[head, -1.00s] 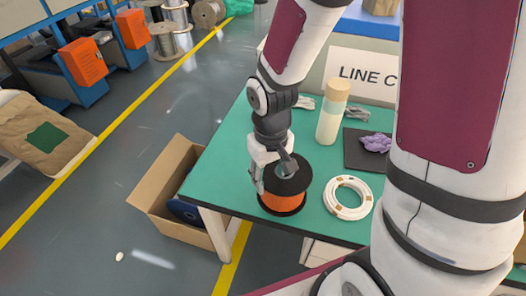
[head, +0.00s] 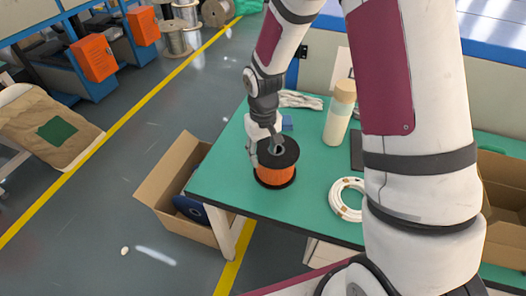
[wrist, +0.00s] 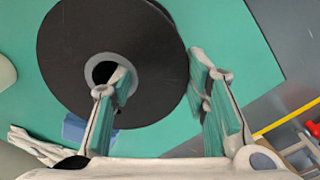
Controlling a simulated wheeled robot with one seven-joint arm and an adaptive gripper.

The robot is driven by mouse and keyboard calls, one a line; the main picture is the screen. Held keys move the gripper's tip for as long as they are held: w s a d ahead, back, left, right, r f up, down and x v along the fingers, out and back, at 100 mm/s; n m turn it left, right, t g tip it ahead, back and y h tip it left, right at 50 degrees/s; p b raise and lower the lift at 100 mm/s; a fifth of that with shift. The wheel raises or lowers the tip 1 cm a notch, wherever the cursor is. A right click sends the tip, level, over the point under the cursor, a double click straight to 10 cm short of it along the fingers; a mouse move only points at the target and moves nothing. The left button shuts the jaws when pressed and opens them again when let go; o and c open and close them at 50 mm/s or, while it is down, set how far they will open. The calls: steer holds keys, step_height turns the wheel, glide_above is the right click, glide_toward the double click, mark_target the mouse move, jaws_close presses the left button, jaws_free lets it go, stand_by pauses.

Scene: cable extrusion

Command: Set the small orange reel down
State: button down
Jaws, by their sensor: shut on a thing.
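The small orange reel (head: 276,173), with black flanges and orange winding, is upright over the left part of the green table (head: 300,215). I cannot tell whether its bottom flange touches the top. My gripper (head: 267,150) reaches down to it from above and is shut on it. In the wrist view the reel's black top flange (wrist: 70,60) fills the upper left. One finger of my gripper (wrist: 160,82) is at the pale hub hole and the other is outside the rim. The reel's underside is hidden there.
A white cable coil (head: 345,205) lies to the right, partly behind my arm. A capped bottle (head: 338,118), pale gloves (head: 301,100) and a small blue item (head: 287,123) are behind. An open cardboard box (head: 160,190) with a blue reel stands on the floor by the table's left edge.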

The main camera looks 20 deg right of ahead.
steer(key=c, duration=0.9)
jaws_free()
steer(key=shift+f, duration=0.1)
steer(key=s+d+r+t, duration=0.1)
steer(key=s+r, duration=0.1)
steer(key=r, duration=0.8)
steer(key=s+r, duration=0.2)
steer(key=r, duration=0.7)
steer(key=s+d+r+t, duration=0.1)
steer(key=s+r, duration=0.2)
steer(key=s, duration=0.3)
steer(key=s+d+r+m+t, duration=0.1)
steer(key=s+r, duration=0.2)
steer(key=s, duration=0.4)
steer(key=s+r+t, duration=0.1)
steer(key=s+r, duration=0.2)
steer(key=s, duration=0.4)
steer(key=shift+d+m, duration=0.4)
